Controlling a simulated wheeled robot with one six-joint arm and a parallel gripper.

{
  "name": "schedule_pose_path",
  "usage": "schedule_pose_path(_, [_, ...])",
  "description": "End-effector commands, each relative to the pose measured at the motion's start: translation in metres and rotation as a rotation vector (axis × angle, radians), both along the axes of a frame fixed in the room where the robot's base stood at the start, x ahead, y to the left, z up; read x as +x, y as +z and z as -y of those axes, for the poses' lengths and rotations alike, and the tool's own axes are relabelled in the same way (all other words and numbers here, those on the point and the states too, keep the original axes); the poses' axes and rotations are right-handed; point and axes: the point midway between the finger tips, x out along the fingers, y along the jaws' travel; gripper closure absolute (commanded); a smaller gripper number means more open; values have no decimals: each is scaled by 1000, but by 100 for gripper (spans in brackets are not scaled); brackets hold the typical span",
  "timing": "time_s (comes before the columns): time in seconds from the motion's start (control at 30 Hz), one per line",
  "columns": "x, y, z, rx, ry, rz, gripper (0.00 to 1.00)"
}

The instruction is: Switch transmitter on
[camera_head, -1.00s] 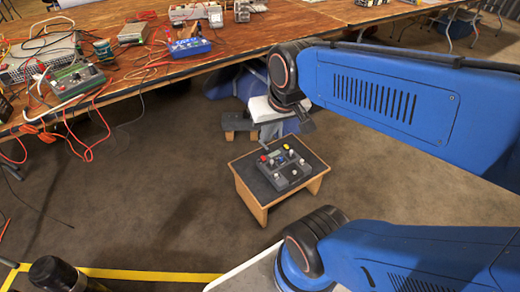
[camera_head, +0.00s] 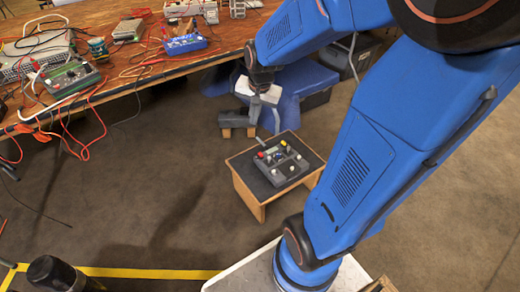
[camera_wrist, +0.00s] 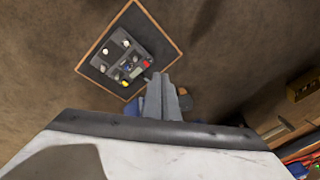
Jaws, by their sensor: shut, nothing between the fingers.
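The transmitter (camera_head: 281,166) is a dark grey box with several knobs and switches, including red and yellow ones. It lies on a small wooden stand (camera_head: 245,188) with a dark top. In the wrist view the transmitter (camera_wrist: 120,62) is at upper left on its stand (camera_wrist: 172,42). Its switch positions are too small to read. My gripper (camera_head: 268,112) is above and behind the transmitter, apart from it. In the wrist view my gripper (camera_wrist: 162,80) has its fingers together and empty, with the tips seen near the stand's lower edge.
A long wooden workbench (camera_head: 140,75) crosses the back, with wired instruments, a green box (camera_head: 70,78) and a blue box (camera_head: 185,44). A small low stool (camera_head: 228,131) stands behind the transmitter's stand. Yellow tape (camera_head: 150,273) marks the floor. The floor left of the stand is clear.

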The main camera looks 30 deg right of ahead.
Motion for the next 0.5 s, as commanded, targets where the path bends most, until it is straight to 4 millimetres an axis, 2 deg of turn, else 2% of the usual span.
schedule_pose_path(0.2, [28,-34,20,38,-150,-30,100])
schedule_pose_path(0.5, [59,-85,48,83,-356,-68,100])
